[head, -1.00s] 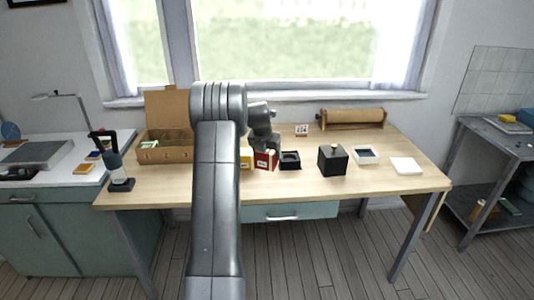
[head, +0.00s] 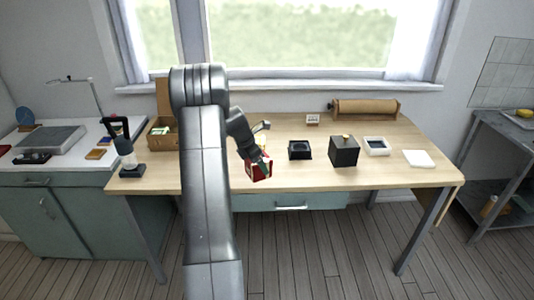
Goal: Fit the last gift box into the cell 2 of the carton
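A red gift box (head: 258,172) with a pale label is tilted in the gripper, above the front middle of the table. My gripper (head: 265,163) is against its top and appears shut on it; the fingers are small in view. The open brown carton (head: 159,146) stands at the left of the table with its lid up, and something green and white shows inside. My arm hides the carton's right part, and its numbered cells cannot be made out.
An open black box (head: 300,150), a black box with a gold knob (head: 344,151), a white-rimmed tray (head: 377,146) and a white slab (head: 419,158) stand to the right. A dark tool on a stand (head: 130,169) is at the left front. A paper roll (head: 365,107) lies behind.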

